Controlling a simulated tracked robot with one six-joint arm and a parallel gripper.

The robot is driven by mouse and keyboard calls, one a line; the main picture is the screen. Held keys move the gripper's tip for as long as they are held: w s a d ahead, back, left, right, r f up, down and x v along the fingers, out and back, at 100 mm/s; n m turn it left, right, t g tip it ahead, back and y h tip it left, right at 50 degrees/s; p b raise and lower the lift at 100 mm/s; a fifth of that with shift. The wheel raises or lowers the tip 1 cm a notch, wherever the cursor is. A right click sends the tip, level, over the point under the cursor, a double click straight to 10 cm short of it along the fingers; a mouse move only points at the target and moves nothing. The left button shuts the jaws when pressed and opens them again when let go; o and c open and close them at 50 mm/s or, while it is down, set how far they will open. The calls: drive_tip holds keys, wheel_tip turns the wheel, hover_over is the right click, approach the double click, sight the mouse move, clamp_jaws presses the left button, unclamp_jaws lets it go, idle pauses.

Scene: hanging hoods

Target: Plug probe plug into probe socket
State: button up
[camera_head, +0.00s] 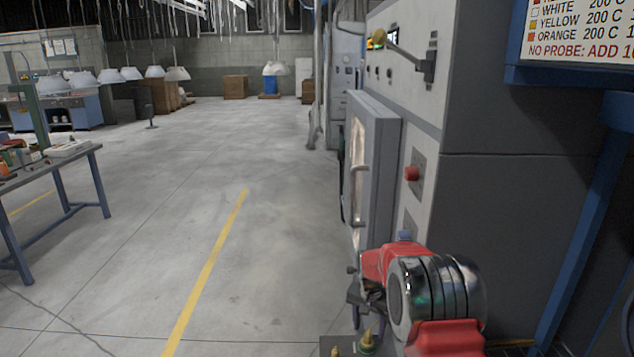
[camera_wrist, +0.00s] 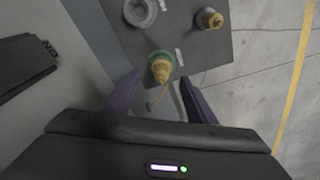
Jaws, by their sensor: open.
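In the wrist view a grey plate carries a yellow plug-like piece with a green ring (camera_wrist: 160,68), a thin yellow cord by it. A brass-coloured piece (camera_wrist: 209,18) stands at the plate's upper right, and a round grey ring (camera_wrist: 140,11), maybe a socket, at its upper left. I cannot tell which is the probe plug or probe socket; the labels are unreadable. My gripper (camera_wrist: 160,98) is open and empty, its two fingers pointing toward the green-ringed piece from below, one on each side. In the head view the green-ringed piece (camera_head: 367,342) shows low beside my arm.
A grey oven cabinet (camera_head: 375,165) with a door ajar and a red button (camera_head: 411,173) stands ahead. A blue-framed sign (camera_head: 578,40) is at right. A cluttered table (camera_head: 75,160) is at left. The floor between is clear.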

wheel_tip(320, 180, up, 10)
drive_tip(key=s, duration=0.1)
drive_tip(key=shift+a, duration=0.35)
idle(0.7)
drive_tip(key=s+r+n+t, duration=0.2)
drive_tip(key=s+r+n, duration=0.1)
drive_tip(key=s+r, duration=1.6)
drive_tip(key=s+n+t, duration=0.2)
drive_tip(key=s, duration=1.9)
drive_tip(key=shift+s+d+f+n+y, duration=0.3)
drive_tip(key=shift+d+f+n, duration=0.1)
drive_tip(key=shift+d, duration=0.05)
